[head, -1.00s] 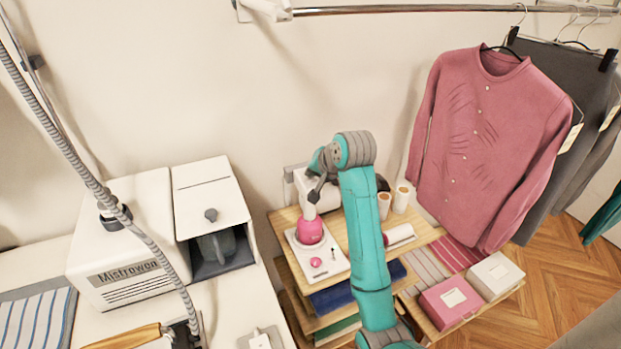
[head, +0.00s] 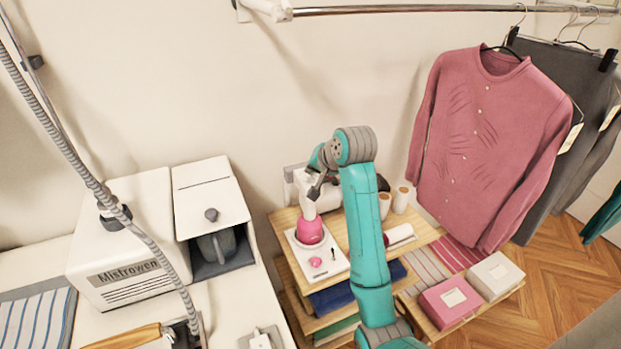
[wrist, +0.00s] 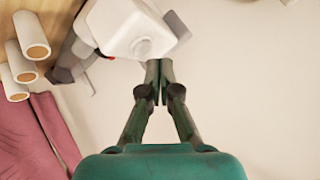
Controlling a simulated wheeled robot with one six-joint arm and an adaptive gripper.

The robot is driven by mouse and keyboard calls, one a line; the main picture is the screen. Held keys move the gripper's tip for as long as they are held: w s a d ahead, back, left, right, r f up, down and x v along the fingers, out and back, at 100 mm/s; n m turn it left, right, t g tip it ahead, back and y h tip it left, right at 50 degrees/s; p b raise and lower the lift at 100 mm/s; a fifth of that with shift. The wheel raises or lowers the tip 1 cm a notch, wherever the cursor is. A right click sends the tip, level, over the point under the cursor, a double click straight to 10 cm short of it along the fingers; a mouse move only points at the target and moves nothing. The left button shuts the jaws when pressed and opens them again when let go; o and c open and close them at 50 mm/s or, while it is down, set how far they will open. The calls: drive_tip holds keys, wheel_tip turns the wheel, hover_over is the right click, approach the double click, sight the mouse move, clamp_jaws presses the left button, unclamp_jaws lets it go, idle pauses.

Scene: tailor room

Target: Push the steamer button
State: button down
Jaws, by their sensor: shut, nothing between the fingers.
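In the head view, a handheld steamer (head: 309,230), with a pink lower part and white upper part, stands on a white base plate (head: 333,266) on a small wooden shelf unit. A pink round button-like piece (head: 316,262) sits on the plate in front of it. My gripper (head: 313,195) points down at the steamer's white top; I cannot tell whether it touches. In the wrist view my gripper (wrist: 160,66) is shut and empty, its tips by the lower edge of a white boxy body (wrist: 125,28) with a round knob. The tips partly overlap that body.
A white Mistrowen machine (head: 115,255) with a grey hose stands on the left table. A pink shirt (head: 488,140) hangs at the right. The wall is close behind my arm.

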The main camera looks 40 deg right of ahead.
sight(312, 180)
drive_tip(key=shift+r, duration=3)
